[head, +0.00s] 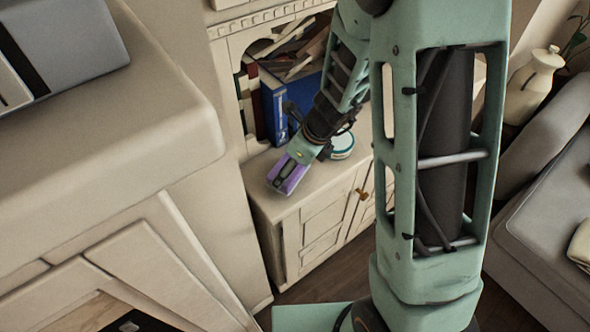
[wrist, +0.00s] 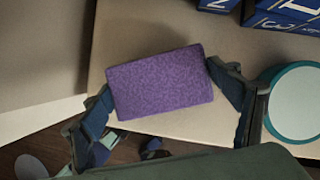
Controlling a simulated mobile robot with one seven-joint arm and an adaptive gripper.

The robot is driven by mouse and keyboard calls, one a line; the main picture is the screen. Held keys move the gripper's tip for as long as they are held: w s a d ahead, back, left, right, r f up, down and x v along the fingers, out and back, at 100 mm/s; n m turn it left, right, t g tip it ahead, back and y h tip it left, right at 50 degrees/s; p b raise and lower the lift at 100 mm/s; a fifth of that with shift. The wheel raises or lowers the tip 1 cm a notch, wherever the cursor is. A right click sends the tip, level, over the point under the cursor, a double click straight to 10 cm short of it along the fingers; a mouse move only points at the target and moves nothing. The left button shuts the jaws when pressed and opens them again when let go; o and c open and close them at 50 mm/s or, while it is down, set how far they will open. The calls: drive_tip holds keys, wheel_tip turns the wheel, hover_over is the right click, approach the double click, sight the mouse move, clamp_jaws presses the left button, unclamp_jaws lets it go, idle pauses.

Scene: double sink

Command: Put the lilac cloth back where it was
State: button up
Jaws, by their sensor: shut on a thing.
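The lilac cloth (head: 288,175) looks like a flat purple block at the near left corner of the low cream cabinet's top (head: 262,162). My gripper (head: 297,163) is shut on it, reaching down from the upper right. In the wrist view the cloth (wrist: 160,82) lies between the two fingers of my gripper (wrist: 163,95), one at its left end and one at its right end. I cannot tell whether its underside touches the cabinet top.
A round teal-rimmed tin (head: 342,146) stands on the cabinet just right of my gripper. Blue books (head: 273,108) stand behind, in an arched shelf niche. A pale wall (head: 190,190) rises close on the left. The wrist view shows dark floor past the cabinet's edge.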

drive_tip(key=shift+f, duration=0.35)
drive_tip(key=o, duration=1)
drive_tip(key=shift+r, duration=0.1)
drive_tip(key=shift+d+r, duration=0.1)
drive_tip(key=shift+r, duration=0.25)
drive_tip(key=p+v, duration=0.4)
drive_tip(key=v, duration=0.7)
drive_tip(key=shift+r+p, duration=0.15)
drive_tip(key=shift+p, duration=0.25)
